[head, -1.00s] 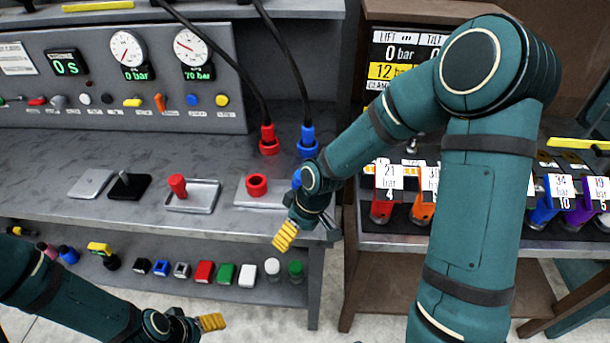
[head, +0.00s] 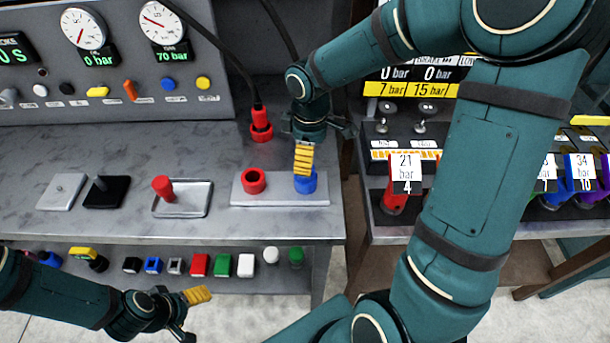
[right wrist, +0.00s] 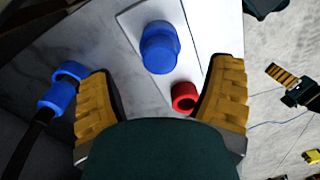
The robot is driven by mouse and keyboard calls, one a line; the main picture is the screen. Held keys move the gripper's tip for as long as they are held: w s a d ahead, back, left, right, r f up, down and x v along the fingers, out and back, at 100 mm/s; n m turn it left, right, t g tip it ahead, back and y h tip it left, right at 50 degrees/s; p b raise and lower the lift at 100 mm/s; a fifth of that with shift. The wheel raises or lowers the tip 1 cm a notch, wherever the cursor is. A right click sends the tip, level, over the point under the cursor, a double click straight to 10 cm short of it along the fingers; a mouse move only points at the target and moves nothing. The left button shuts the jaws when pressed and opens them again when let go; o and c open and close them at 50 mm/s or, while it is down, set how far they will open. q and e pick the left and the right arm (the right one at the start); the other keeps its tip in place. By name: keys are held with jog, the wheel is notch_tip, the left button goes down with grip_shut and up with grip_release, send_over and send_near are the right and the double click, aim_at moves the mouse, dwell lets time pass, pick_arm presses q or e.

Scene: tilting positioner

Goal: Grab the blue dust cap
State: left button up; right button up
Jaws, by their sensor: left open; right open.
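The blue dust cap (head: 305,184) sits on the blue port at the right end of a pale plate (head: 270,200) on the bench. In the right wrist view the blue cap (right wrist: 160,47) is just beyond and between the fingertips, apart from both. My right gripper (head: 304,168) is open and empty, pointing down over the cap and partly hiding it in the head view. Both its fingers show in the right wrist view (right wrist: 162,72). My left gripper (head: 193,310) is open and empty at the lower left, in front of the bench.
A red open port (head: 252,181) is beside the blue one. A red plug on a black hose (head: 261,125) stands behind it. A blue hose plug (right wrist: 62,88) is left of the fingers. A tray with a red cap (head: 164,189) is further left.

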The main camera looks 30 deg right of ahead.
jog(key=shift+f, duration=0.8)
jog(key=f, duration=0.1)
jog(key=f+b, duration=0.1)
jog(key=f, duration=0.3)
jog(key=shift+w+a, duration=0.25)
jog(key=shift+w, duration=0.15)
jog(key=shift+r, duration=0.1)
jog(key=c, duration=1.3)
